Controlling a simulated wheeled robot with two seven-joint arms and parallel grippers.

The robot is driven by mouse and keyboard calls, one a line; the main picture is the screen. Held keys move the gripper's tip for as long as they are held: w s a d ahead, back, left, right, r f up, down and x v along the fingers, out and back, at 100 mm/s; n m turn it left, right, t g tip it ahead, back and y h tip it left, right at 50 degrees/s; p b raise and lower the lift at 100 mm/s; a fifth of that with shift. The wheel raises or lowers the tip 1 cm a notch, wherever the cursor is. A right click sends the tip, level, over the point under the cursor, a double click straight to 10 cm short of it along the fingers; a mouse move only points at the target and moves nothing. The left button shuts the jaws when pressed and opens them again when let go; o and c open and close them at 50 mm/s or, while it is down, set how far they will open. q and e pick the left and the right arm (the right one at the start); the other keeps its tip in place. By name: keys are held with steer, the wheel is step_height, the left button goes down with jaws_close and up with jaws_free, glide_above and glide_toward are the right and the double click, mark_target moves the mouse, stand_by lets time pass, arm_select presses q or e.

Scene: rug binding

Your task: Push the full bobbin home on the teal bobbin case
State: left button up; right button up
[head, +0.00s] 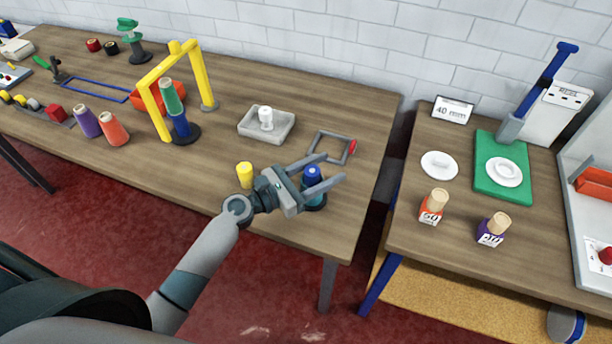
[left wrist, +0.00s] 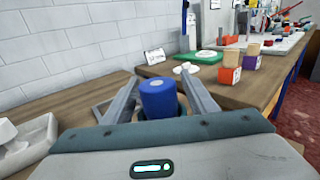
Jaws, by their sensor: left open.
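My left gripper (head: 333,168) is open near the front right corner of the long table, one finger on each side of a blue cylinder (head: 312,173), which looks like the full bobbin. In the left wrist view, the blue cylinder (left wrist: 158,97) stands upright between the spread fingers (left wrist: 160,78), with a gap visible at least on the left. Below it is a dark round base (head: 316,203), perhaps the teal bobbin case; its colour is hard to tell and the gripper partly hides it. I cannot tell how deep the cylinder sits. My right gripper is not in view.
A yellow bobbin (head: 244,175) stands left of my gripper. Behind are a grey tray (head: 247,128) with a white bobbin (head: 266,118) and a grey frame (head: 330,146) with a red part. A yellow arch (head: 153,107) stands further left. A gap separates the right table (head: 440,250).

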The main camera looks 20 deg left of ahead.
arm_select(q)
steer(key=b+v, duration=0.5)
steer(key=v, duration=1)
steer(key=shift+s+a+f+b, duration=0.1)
steer(key=shift+s+f+b, duration=0.05)
steer(key=shift+s+b, duration=0.15)
steer(key=shift+s+a+r, duration=0.2)
steer(key=shift+s+a, duration=0.35)
steer(key=shift+s, duration=0.1)
